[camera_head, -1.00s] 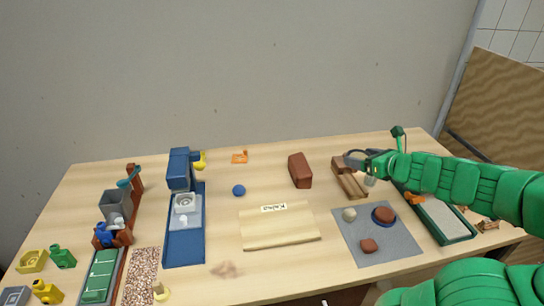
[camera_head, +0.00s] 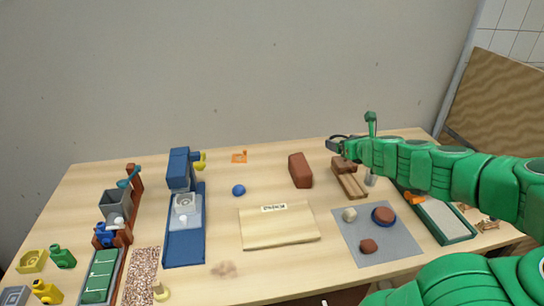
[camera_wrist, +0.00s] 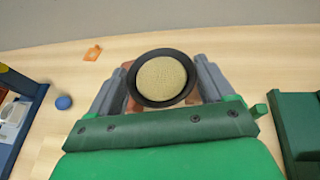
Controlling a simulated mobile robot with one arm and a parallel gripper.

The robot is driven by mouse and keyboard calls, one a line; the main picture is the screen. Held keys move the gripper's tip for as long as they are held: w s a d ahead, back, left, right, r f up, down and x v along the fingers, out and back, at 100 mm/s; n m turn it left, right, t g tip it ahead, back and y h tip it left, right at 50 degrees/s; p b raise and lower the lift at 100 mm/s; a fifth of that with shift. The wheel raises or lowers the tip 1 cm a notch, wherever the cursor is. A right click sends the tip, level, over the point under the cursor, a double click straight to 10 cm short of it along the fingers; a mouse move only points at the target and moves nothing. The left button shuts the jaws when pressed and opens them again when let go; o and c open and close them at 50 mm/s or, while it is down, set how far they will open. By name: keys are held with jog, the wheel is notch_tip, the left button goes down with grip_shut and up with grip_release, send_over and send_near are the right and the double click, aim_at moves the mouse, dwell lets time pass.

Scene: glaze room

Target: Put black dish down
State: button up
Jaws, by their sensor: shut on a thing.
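The black dish (camera_wrist: 163,104) is a round dark bowl held between the two grey fingers of my gripper (camera_wrist: 161,76) in the wrist view. A tan, rough-textured round thing (camera_wrist: 161,77) fills its inside. The dish looks level and clear of the table. In the head view my gripper (camera_head: 341,145) is at the back right, above the reddish block on the wooden rack (camera_head: 351,186). The dish shows there only as a small dark shape (camera_head: 333,142), partly hidden by the gripper. Its exact height is hard to tell.
A red-brown brick (camera_head: 300,171) stands left of the rack. A grey mat (camera_head: 388,250) with several small things lies in front. A green tray (camera_head: 444,222) lies at the right. A blue ball (camera_head: 239,190) and orange piece (camera_head: 240,157) sit further left. The table between brick and orange piece is clear.

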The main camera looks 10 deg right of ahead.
jog(key=shift+w+a+r+h, duration=0.15)
jog(key=shift+w+a+h, duration=0.15)
jog(key=shift+w+a, duration=0.35)
jog(key=shift+w+a+m+h, duration=1.6)
jog(key=shift+w+a, duration=0.25)
jog(key=shift+a, duration=2.5)
jog(key=shift+w+a+m+h, duration=1.5)
jog(key=shift+w+a+h, duration=0.3)
jog(key=shift+a, duration=2.5)
send_over(271, 157)
jog(key=shift+g, duration=0.4)
jog(key=f, duration=0.8)
jog(key=s+f, duration=0.1)
jog(key=f, duration=0.4)
jog(key=shift+w+f, duration=0.45)
jog(key=shift+f, duration=1.6)
jog(key=shift+f, duration=0.15)
